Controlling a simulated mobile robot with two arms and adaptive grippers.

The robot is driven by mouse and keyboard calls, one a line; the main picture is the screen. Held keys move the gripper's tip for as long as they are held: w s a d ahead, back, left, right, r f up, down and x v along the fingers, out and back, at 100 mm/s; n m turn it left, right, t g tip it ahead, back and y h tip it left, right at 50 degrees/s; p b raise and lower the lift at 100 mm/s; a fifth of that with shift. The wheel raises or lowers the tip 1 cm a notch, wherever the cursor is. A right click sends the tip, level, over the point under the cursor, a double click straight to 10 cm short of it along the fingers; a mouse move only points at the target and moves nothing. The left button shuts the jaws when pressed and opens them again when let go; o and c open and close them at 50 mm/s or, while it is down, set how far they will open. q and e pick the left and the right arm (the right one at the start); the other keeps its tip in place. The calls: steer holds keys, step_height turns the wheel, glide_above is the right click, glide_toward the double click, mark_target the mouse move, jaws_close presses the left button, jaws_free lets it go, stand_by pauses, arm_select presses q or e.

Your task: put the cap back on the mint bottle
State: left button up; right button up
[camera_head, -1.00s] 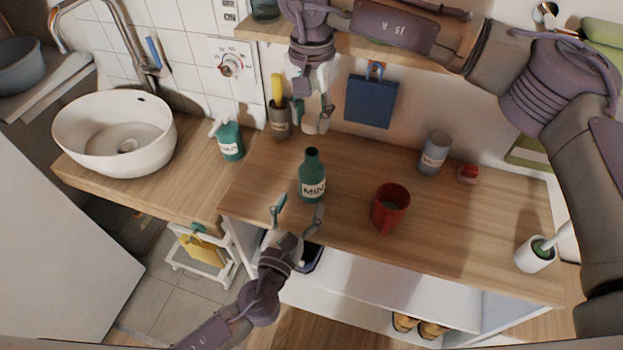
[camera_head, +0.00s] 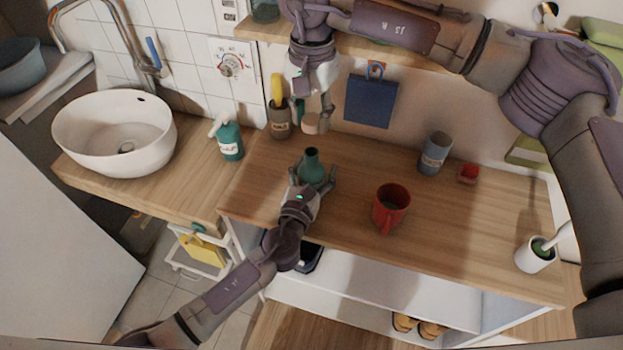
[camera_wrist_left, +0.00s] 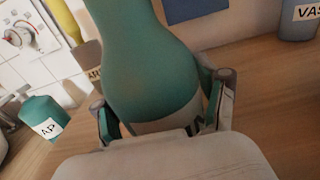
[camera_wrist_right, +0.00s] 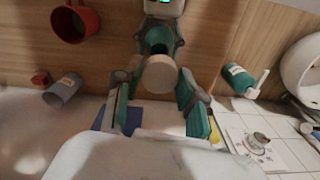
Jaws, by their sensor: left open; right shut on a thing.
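The green mint bottle (camera_head: 312,163) stands upright and open on the wooden counter, its lower part hidden by my left gripper. My left gripper (camera_head: 316,174) is open, with its fingers on either side of the bottle. The bottle fills the left wrist view (camera_wrist_left: 152,70), its label partly covered. My right gripper (camera_head: 313,119) is shut on the pale round cap (camera_head: 310,125) and holds it above the counter, up and behind the bottle. In the right wrist view the cap (camera_wrist_right: 158,76) hides part of the bottle (camera_wrist_right: 158,42).
A red mug (camera_head: 391,206) stands right of the bottle. A grey canister (camera_head: 435,153) and a small red box (camera_head: 468,173) are farther right. A soap bottle (camera_head: 230,142) and a brown cup (camera_head: 280,121) stand to the left. A shelf (camera_head: 345,45) is above.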

mark_target(310, 156)
arm_select(q)
jaws_close()
arm_select(e)
steer(key=shift+f, duration=0.15)
stand_by(0.4)
steer(key=f, duration=0.2)
steer(key=s+f, duration=0.1)
steer(key=f, duration=0.1)
steer(key=shift+a+f, duration=0.15)
steer(key=shift+f, duration=0.2)
steer(key=shift+f, duration=0.85)
arm_select(q)
steer(key=shift+f, duration=0.1)
arm_select(e)
steer(key=shift+f, duration=0.6)
